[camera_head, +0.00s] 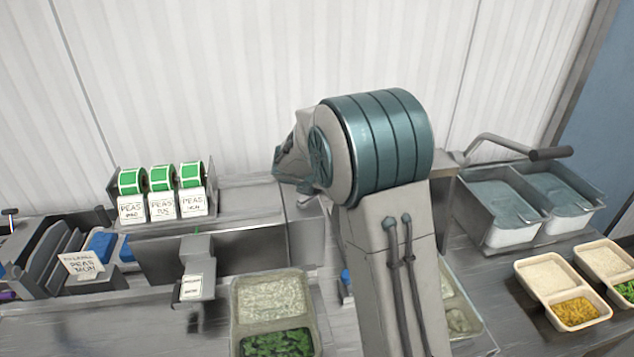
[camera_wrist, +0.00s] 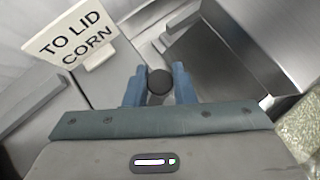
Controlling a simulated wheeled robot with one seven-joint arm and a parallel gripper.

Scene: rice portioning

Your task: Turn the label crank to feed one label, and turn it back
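In the wrist view my gripper (camera_wrist: 160,80) has its two blue fingers on either side of a round black knob (camera_wrist: 160,81). The knob fills the narrow gap, and the fingers appear shut on it. I take it to be the label crank's grip; the crank's arm is mostly hidden. In the head view my own arm covers the gripper and the crank. A label dispenser with several green-and-white label rolls (camera_head: 161,180) stands at the left. A white printed label (camera_head: 191,286) shows on the grey bracket (camera_head: 198,248) below it.
A white "TO LID CORN" sign (camera_wrist: 82,35) stands left of the fingers. In the head view, a tray with rice and greens (camera_head: 234,310) lies left of my arm. A black-gripped lever (camera_head: 550,153), metal bins (camera_head: 500,232) and filled food trays (camera_head: 562,268) are at the right.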

